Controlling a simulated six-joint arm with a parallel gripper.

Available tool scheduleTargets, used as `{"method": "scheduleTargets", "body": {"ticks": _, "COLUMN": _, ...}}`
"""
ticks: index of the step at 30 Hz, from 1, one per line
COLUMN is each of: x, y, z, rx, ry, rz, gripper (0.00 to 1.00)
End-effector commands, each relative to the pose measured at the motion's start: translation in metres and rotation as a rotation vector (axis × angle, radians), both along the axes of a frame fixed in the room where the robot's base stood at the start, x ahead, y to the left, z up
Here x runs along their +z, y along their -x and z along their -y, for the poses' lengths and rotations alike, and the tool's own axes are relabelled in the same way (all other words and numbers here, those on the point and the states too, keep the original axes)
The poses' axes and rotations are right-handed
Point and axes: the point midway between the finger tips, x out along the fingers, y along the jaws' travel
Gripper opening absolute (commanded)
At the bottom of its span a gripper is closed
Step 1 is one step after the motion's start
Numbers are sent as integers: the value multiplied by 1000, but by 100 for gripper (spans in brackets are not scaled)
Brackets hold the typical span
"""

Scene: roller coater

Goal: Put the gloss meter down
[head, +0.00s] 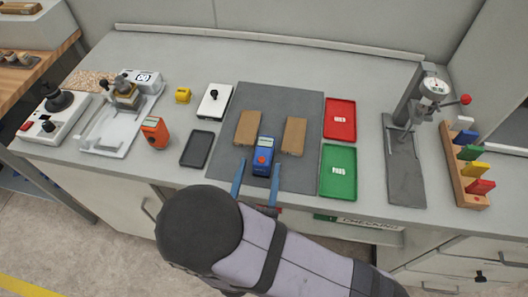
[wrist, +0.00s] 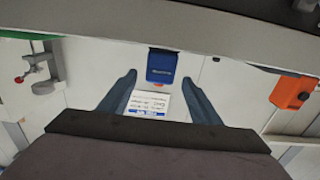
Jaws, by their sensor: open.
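A blue handheld meter with a grey display and a red button (head: 263,156), which I take to be the gloss meter, rests on the dark grey mat (head: 285,92) between two brown panels (head: 247,128) (head: 293,136). My gripper (head: 257,170) is open, its two blue fingers apart at the near end of the meter. In the wrist view the meter (wrist: 162,66) shows between and just beyond the fingertips (wrist: 158,76), with a visible gap on each side. Nothing is held. No part of the meter looks tilted.
An orange device (head: 154,131) and a black tray (head: 197,161) stand left. A gauge stand (head: 404,180) and a wooden rack (head: 458,180) are at right. Bare bench lies behind the mat.

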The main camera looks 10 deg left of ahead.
Motion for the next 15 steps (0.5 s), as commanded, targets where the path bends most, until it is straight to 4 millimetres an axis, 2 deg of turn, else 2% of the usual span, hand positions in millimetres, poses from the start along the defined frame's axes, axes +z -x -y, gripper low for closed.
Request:
{"method": "scheduleTargets", "body": {"ticks": 6, "x": 1, "y": -15, "z": 1, "rx": -3, "ry": 0, "rz": 0, "gripper": 58}}
{"method": "scheduleTargets", "body": {"ticks": 15, "x": 0, "y": -23, "z": 1, "rx": -3, "ry": 2, "rz": 1, "gripper": 58}}
